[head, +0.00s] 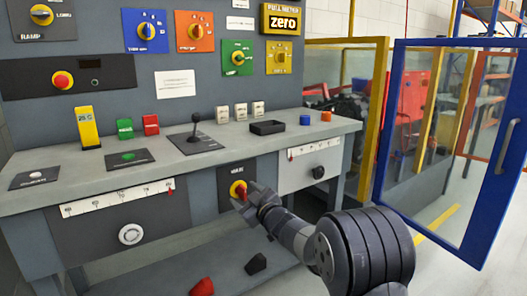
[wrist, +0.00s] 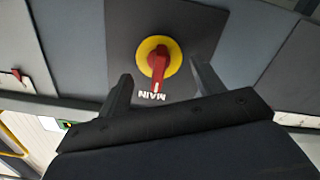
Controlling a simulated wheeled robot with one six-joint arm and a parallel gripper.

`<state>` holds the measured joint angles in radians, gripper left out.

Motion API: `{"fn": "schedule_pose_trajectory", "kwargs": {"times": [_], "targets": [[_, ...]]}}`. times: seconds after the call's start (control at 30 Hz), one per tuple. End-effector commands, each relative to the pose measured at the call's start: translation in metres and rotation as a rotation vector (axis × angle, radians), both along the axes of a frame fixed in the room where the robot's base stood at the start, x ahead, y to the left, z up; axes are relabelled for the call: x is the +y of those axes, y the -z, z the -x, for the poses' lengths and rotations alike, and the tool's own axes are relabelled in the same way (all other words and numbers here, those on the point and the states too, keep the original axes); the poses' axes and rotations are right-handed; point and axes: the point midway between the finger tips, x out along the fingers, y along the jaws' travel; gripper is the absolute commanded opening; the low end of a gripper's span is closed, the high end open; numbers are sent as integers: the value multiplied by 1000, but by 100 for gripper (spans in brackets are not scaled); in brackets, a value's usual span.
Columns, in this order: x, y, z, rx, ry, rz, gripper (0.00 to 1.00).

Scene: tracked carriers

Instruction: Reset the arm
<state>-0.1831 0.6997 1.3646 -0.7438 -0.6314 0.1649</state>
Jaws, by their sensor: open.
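My gripper (head: 250,200) is open, in front of the red and yellow rotary switch (head: 238,190) on a dark plate on the front of the bench. In the wrist view the switch (wrist: 158,62) lies beyond and between the two fingers of my gripper (wrist: 160,88), with its red handle pointing toward the printed word MAIN, which appears upside down. No finger visibly grips the handle. My arm reaches in from the lower right in the head view.
The grey bench (head: 100,184) carries a joystick (head: 195,131), a black tray (head: 267,127) and small coloured blocks. A control panel stands behind it. A blue-framed gate (head: 386,110) stands at the right. A red piece (head: 202,287) lies on the lower shelf.

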Motion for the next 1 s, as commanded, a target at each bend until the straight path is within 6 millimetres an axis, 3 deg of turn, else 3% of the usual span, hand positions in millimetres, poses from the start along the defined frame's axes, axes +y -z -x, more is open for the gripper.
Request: {"fn": "schedule_pose_trajectory", "kwargs": {"times": [0.5,1.0], "targets": [[-2,-2,-1,234,0,-344,64],[-2,0,-1,266,0,-394,64]]}}
